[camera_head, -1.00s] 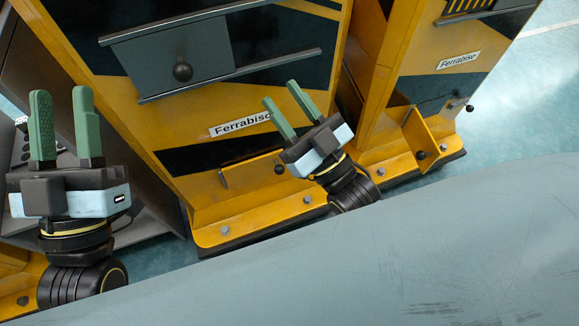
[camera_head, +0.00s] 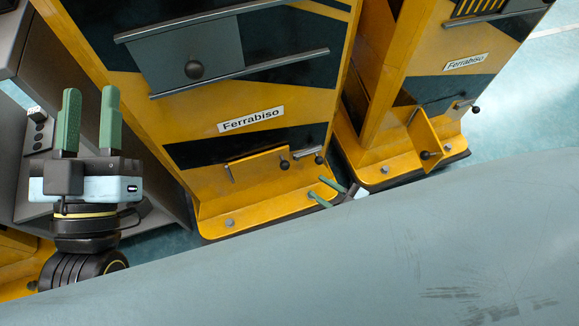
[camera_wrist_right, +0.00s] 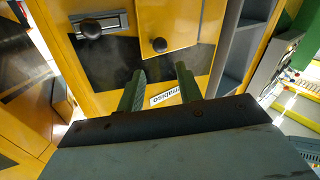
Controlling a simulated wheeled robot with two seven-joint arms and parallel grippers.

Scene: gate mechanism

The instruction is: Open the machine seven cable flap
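Two yellow machines labelled Ferrabiso stand side by side; no number seven is readable. The nearer machine (camera_head: 160,120) has a low yellow flap (camera_head: 257,165) with a dark knob (camera_head: 284,164); it looks closed. A second dark knob (camera_head: 319,160) sits just right of it. The right machine (camera_head: 395,90) has a similar flap (camera_head: 425,138) swung outward. My right gripper (camera_head: 326,190) is open and empty, its fingertips just in front of the nearer machine's base; the rest is hidden. In the right wrist view its green fingers (camera_wrist_right: 160,82) are apart. My left gripper (camera_head: 90,95) is open and empty at the left.
A grey sliding panel with a ball knob (camera_head: 194,69) runs between rails on the nearer machine. A grey cabinet (camera_head: 35,80) with a small switch box (camera_head: 40,130) stands at the left. A large grey-blue surface (camera_head: 330,265) fills the foreground and hides the lower area.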

